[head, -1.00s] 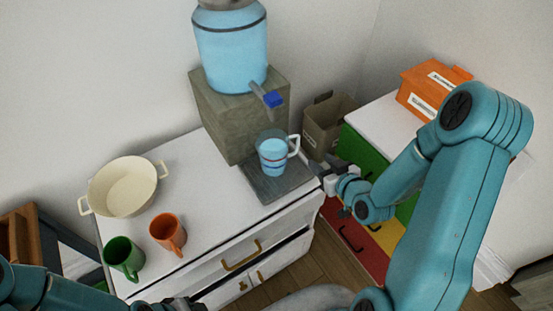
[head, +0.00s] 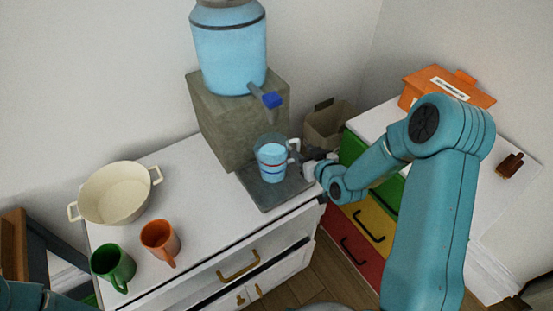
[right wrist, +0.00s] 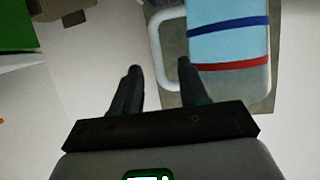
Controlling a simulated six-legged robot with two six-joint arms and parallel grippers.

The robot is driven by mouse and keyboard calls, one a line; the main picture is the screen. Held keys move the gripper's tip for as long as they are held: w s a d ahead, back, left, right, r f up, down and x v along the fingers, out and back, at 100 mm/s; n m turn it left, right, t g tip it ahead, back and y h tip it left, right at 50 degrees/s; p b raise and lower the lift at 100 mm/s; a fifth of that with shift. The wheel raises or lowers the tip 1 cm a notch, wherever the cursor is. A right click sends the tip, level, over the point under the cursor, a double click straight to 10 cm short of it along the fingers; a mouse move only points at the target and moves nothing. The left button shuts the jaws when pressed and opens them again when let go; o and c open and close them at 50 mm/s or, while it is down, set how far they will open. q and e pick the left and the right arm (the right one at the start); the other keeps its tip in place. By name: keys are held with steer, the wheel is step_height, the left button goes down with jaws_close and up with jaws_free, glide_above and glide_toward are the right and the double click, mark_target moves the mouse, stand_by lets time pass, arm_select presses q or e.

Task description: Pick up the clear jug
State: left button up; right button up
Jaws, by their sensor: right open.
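The clear jug (head: 271,160), with light blue contents, red and blue bands and a white handle, stands upright on a dark tray (head: 271,190) below the dispenser tap. My right gripper (head: 309,162) is at the jug's right, by the handle. In the right wrist view the jug (right wrist: 230,45) is at upper right, with its handle facing the open fingers (right wrist: 158,70). The handle's outer bar appears between the two fingertips, with the right finger overlapping the loop's opening. I cannot tell whether they touch. My left arm shows only at the bottom left corner; its gripper is out of view.
The water dispenser (head: 232,50) with a blue tap stands on a grey block (head: 225,125) behind the jug. A cream pot (head: 116,193), an orange mug (head: 160,242) and a green mug (head: 113,265) stand on the left of the white cabinet (head: 200,215). A bin (head: 328,125) is behind.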

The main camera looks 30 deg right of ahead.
mark_target(299, 148)
steer(key=p+x, duration=0.1)
steer(key=x, duration=0.4)
steer(key=shift+d+p, duration=0.15)
steer(key=shift+p, duration=0.15)
steer(key=shift+s, duration=0.1)
jaws_close()
stand_by(0.9)
